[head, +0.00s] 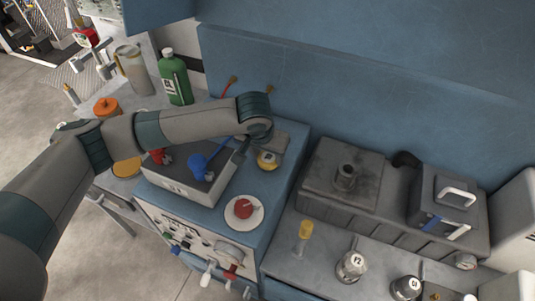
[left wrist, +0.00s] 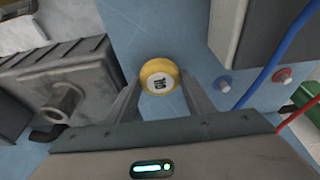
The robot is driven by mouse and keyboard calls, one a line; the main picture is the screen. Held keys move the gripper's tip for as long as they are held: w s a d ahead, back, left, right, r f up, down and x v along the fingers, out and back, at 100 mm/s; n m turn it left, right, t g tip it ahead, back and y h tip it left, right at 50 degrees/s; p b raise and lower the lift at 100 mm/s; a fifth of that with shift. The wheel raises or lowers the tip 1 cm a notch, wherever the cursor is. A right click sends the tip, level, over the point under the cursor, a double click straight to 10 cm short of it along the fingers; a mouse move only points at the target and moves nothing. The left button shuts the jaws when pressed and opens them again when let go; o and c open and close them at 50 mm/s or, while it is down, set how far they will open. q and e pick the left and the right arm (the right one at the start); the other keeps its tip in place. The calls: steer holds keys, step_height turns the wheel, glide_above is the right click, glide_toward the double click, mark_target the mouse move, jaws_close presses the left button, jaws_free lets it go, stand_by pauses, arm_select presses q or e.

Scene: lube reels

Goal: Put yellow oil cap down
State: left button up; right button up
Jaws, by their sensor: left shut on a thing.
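The yellow oil cap (head: 268,160) is a round yellow cap with a pale label and dark lettering. In the head view it is at the end of my left arm, above or on the blue cabinet top. In the left wrist view the cap (left wrist: 159,76) sits between the two fingertips of my left gripper (left wrist: 160,88), which is shut on it. I cannot tell whether the cap touches the surface below. In the head view the left gripper (head: 262,150) is partly hidden by my wrist. My right gripper is not in view.
A grey box with blue and red valve handles (head: 188,178) stands just left of the cap. A white dish with a red cap (head: 244,212) is in front. A dark grey tank (head: 345,180) stands to the right. A green bottle (head: 176,80) stands at the back left.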

arm_select(q)
steer(key=shift+f, duration=0.45)
steer(key=shift+f, duration=0.15)
steer(key=o, duration=1.1)
steer(key=shift+c, duration=0.2)
steer(key=shift+r, duration=0.2)
steer(key=b+v, duration=0.2)
steer(key=v, duration=1)
